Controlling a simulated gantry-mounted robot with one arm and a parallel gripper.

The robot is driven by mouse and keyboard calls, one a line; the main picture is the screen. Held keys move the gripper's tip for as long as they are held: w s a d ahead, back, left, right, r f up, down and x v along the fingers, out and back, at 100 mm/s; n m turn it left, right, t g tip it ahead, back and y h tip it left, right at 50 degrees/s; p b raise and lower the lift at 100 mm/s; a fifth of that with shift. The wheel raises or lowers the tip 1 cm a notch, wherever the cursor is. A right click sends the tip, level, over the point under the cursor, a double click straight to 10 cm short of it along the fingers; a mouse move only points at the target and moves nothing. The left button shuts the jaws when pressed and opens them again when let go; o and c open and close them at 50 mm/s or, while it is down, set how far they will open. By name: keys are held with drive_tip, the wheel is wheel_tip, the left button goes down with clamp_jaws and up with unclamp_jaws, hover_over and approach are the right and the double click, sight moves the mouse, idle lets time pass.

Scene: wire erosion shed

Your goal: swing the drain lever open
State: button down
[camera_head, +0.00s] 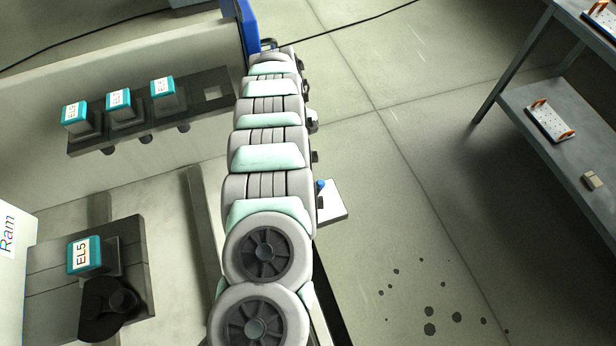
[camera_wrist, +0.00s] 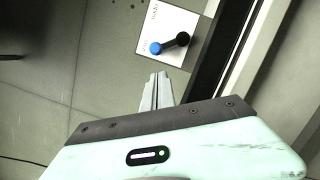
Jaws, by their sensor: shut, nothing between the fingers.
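The drain lever (camera_wrist: 170,44) is a short black bar with a blue knob (camera_wrist: 155,48) at one end and a round black hub (camera_wrist: 182,39) at the other. It sits on a white plate (camera_wrist: 177,22) with small lettering that I cannot read clearly. In the wrist view the lever lies nearly level, knob to the left. My gripper (camera_wrist: 160,76) is shut and empty, its fingertips just below the knob in the picture, with a visible gap. In the head view the white plate (camera_head: 334,205) and blue knob (camera_head: 320,184) show beside my arm, which hides my gripper and part of the lever.
A tank wall edge (camera_wrist: 222,45) runs close to the plate's right in the wrist view. Inside the tank, teal-topped blocks stand on a rack (camera_head: 205,80), and another block, EL5 (camera_head: 84,255), sits lower left. A shelf bench (camera_head: 560,160) stands right. The floor between is open, with dark spots.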

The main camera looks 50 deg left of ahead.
drive_tip(key=shift+w, duration=0.1)
drive_tip(key=b+x, duration=0.2)
drive_tip(key=x, duration=0.8)
idle(0.3)
